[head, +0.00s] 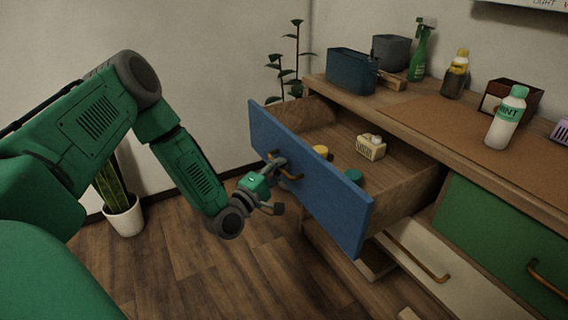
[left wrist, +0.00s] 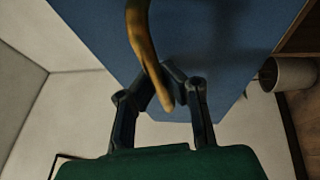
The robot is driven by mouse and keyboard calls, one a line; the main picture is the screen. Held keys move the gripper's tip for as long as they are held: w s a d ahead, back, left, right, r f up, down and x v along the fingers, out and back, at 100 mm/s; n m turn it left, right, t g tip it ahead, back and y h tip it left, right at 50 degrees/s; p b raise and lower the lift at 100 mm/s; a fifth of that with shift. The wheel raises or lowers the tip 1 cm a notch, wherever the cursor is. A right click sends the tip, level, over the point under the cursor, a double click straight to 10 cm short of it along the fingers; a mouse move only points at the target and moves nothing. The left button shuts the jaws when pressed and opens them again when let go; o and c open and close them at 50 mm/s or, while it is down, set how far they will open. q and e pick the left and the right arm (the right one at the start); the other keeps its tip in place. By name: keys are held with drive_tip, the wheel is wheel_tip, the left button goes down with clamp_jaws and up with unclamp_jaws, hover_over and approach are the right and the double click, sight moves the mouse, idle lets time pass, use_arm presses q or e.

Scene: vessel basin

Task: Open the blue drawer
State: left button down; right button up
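The blue drawer (head: 318,190) is pulled far out of the wooden cabinet, and its inside shows in the head view. Its curved brass handle (head: 291,175) is on the blue front. My left gripper (head: 276,178) is at this handle. In the left wrist view the handle (left wrist: 146,45) passes between my two dark fingers (left wrist: 174,78), which bend inward around it with the blue front (left wrist: 225,40) behind. Exact finger contact is partly hidden. My right gripper is in neither view.
The drawer holds a cream box (head: 371,147) and small yellow and teal things. On the cabinet top stand a blue bin (head: 352,72), a green spray bottle (head: 421,50) and a mint bottle (head: 507,118). A white drawer (head: 418,262) sits below. A potted plant (head: 124,216) stands by the wall.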

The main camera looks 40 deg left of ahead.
use_arm(q)
drive_tip(key=shift+s+a+f, duration=0.1)
drive_tip(key=shift+f, duration=0.15)
drive_tip(key=c, duration=1.6)
unclamp_jaws()
drive_tip(key=shift+a, duration=0.1)
drive_tip(key=shift+s, duration=0.25)
drive_tip(key=s+f, duration=0.2)
drive_tip(key=s, duration=0.9)
drive_tip(key=shift+f, duration=0.1)
